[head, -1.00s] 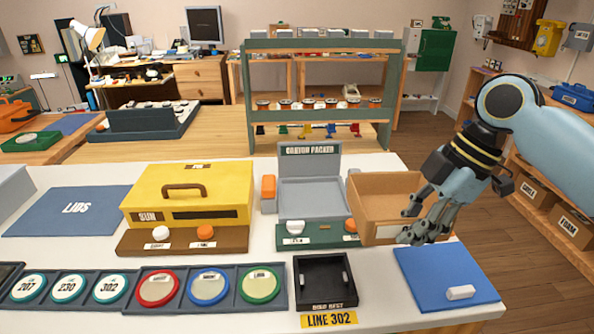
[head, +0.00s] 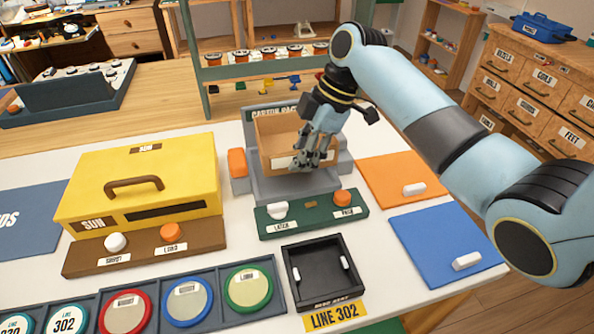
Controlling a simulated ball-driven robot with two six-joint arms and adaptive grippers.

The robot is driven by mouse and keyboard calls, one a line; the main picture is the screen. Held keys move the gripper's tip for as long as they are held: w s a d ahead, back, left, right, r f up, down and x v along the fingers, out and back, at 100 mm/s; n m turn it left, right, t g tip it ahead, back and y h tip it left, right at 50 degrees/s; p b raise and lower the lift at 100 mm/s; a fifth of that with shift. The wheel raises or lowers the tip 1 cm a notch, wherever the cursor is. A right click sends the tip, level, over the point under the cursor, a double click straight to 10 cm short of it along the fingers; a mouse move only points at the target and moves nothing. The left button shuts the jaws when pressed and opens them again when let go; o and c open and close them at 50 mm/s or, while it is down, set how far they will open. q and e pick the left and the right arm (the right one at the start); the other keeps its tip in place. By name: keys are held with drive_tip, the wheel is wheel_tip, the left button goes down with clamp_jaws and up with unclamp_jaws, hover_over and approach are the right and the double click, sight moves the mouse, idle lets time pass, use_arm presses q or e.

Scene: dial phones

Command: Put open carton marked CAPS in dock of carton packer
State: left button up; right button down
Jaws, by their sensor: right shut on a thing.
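An open cardboard carton (head: 275,135) is in the head view, at the carton packer (head: 330,183). My right gripper (head: 312,160) is shut on the carton's near wall. The carton is over the packer's grey dock, in front of its upright back panel; I cannot tell whether it rests on the dock floor. A white label on its near wall is mostly hidden by my fingers, so its word cannot be read. The packer's green front panel has a white knob (head: 278,210) and an orange knob (head: 341,197). My left gripper is not in view.
An orange mat (head: 385,175) and a blue mat (head: 430,245) lie to the right, each with a white block. A yellow SUN machine (head: 100,180) stands left of the packer. A black tray (head: 305,290) and coloured dials (head: 187,300) are in front.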

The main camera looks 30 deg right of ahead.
sight(298, 176)
drive_tip(key=shift+w+a+f, duration=0.2)
drive_tip(key=shift+w, duration=0.15)
drive_tip(key=shift+f, duration=0.3)
wheel_tip(298, 176, down, 3)
drive_tip(key=shift+f, duration=0.2)
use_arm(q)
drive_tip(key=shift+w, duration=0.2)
use_arm(e)
drive_tip(key=shift+f, duration=0.1)
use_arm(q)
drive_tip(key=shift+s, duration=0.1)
use_arm(e)
drive_tip(key=shift+f, duration=0.3)
drive_tip(key=c, duration=1.4)
unclamp_jaws()
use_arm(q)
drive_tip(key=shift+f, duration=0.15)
use_arm(e)
drive_tip(key=shift+o, duration=0.2)
